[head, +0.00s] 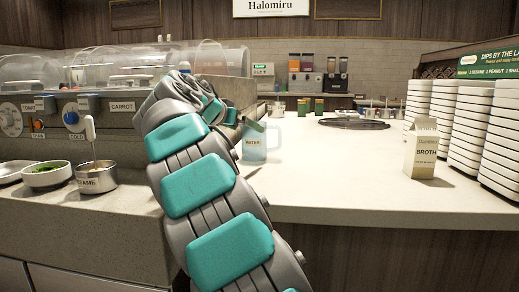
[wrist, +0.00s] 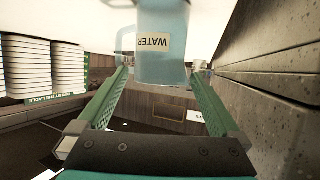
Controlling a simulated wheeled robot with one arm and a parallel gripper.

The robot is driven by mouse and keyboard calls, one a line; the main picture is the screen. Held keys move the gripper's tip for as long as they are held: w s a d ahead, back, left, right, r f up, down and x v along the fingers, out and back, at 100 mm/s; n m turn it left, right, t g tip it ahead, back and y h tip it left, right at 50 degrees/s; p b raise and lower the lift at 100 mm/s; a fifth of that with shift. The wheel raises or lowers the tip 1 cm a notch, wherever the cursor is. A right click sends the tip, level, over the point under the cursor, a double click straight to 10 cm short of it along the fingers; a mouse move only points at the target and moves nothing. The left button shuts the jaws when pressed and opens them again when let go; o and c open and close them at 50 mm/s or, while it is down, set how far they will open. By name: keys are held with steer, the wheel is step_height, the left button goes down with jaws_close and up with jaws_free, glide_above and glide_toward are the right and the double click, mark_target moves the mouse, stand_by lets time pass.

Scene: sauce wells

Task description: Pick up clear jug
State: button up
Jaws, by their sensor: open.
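The clear jug (head: 273,141) stands on the pale counter just right of my arm in the head view. In the head view my arm mostly hides the gripper.
A broth carton (head: 422,149) and tall stacks of white trays (head: 484,130) stand at the right. A dark round tray (head: 353,123) lies behind the jug. A sesame pot (head: 96,177) with a ladle stands at the left.

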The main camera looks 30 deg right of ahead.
steer(key=x, duration=0.6)
steer(key=shift+w+d+f, duration=0.1)
steer(key=shift+w+d, duration=0.1)
steer(key=shift+d, duration=0.05)
steer(key=c, duration=1)
step_height(320, 180, up, 10)
steer(key=p, duration=0.4)
steer(key=shift+p, duration=0.4)
